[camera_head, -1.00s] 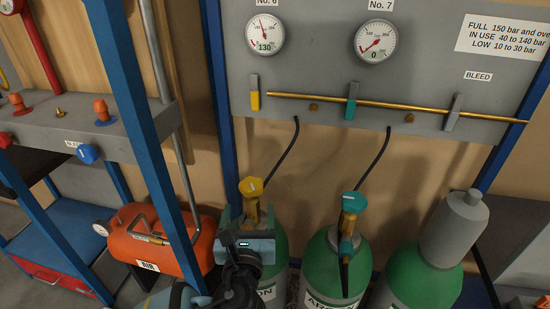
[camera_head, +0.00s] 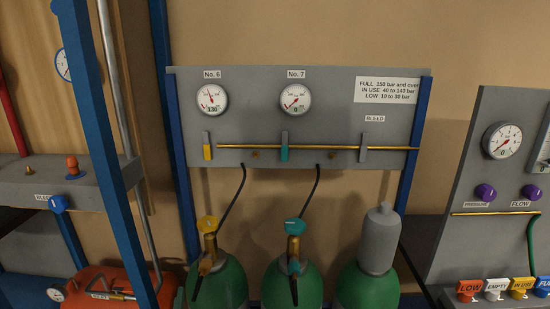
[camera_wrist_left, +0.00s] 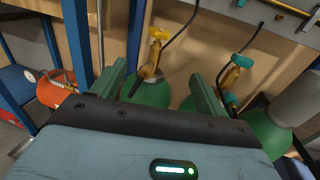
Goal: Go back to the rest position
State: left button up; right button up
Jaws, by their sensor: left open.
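My left gripper (camera_wrist_left: 158,68) shows in the left wrist view, with its two green-grey fingers apart and nothing between them. Beyond the fingers stand a green cylinder with a yellow valve knob (camera_wrist_left: 159,33) and one with a teal valve knob (camera_wrist_left: 242,61). The gripper appears apart from both valves. My right gripper is in no view.
The grey panel (camera_head: 340,85) carries gauges No. 6 (camera_head: 211,99) and No. 7 (camera_head: 295,99). Black hoses run down toward the cylinders. A grey-capped cylinder (camera_head: 379,240) stands at right. A blue post (camera_head: 100,130) and an orange tank (camera_head: 115,283) are at left.

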pick_arm(q)
jog(key=s+d+f+n+g+h, duration=0.1)
jog(key=s+f+n+g+h, duration=0.2)
jog(key=f+n, duration=0.45)
jog(key=s+f+n+g+h, duration=0.25)
jog(key=s+f+n, duration=0.2)
jog(key=f, duration=0.65)
jog(key=s+a+f+n+g, duration=0.1)
jog(key=s+a+f+n, duration=0.3)
jog(key=s+f+n, duration=0.2)
jog(key=s+a+f+n+g, duration=0.1)
jog(key=s+a+f+n, duration=0.3)
jog(key=s+n, duration=0.6)
jog(key=f+n, duration=0.1)
jog(key=n, duration=0.2)
jog(key=shift+s+f+n, duration=0.15)
jog(key=shift+f+n, duration=0.25)
